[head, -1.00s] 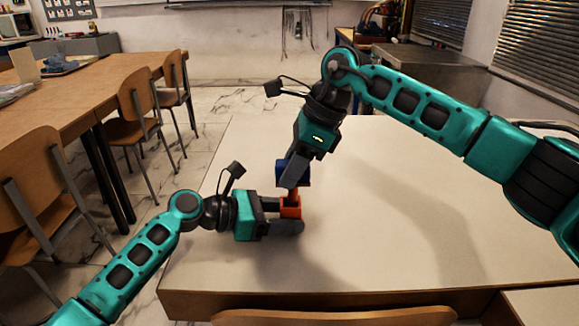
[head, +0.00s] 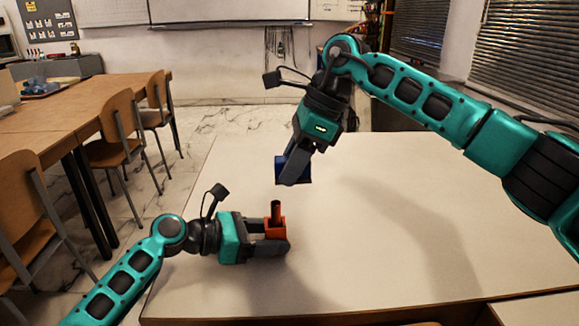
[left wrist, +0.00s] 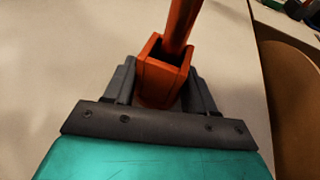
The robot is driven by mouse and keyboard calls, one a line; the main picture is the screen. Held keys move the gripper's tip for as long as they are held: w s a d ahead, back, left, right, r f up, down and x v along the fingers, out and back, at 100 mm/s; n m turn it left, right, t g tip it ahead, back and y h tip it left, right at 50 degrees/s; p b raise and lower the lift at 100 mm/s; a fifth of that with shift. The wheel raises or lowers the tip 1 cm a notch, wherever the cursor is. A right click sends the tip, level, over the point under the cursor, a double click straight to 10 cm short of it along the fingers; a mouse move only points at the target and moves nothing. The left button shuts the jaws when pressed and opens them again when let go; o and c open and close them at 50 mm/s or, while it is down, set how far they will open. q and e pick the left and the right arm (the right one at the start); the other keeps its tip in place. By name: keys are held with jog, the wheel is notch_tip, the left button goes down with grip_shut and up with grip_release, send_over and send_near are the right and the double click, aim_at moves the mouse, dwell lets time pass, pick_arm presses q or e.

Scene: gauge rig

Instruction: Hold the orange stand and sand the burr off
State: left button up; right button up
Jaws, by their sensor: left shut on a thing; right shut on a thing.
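The orange stand (head: 277,227) is a small square block near the front left of the white table. It also shows in the left wrist view (left wrist: 155,78). My left gripper (head: 272,236) is shut on it from the left, a dark finger on either side. A reddish-brown rod (head: 276,210) rises from the stand's opening; in the left wrist view the rod (left wrist: 182,25) runs out of the top edge. My right gripper (head: 297,168) is shut on a dark blue block (head: 306,171) above the rod, with a gap between them. I cannot make out a burr.
The white tabletop (head: 400,215) is clear to the right and behind. Wooden chairs (head: 122,130) and a long wooden table (head: 85,95) stand to the left, across a marble floor.

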pick_arm(q)
jog(key=shift+f, duration=0.3)
jog(key=o, duration=0.9)
jog(key=shift+r, duration=0.1)
jog(key=shift+c, duration=0.2)
jog(key=shift+a, duration=0.15)
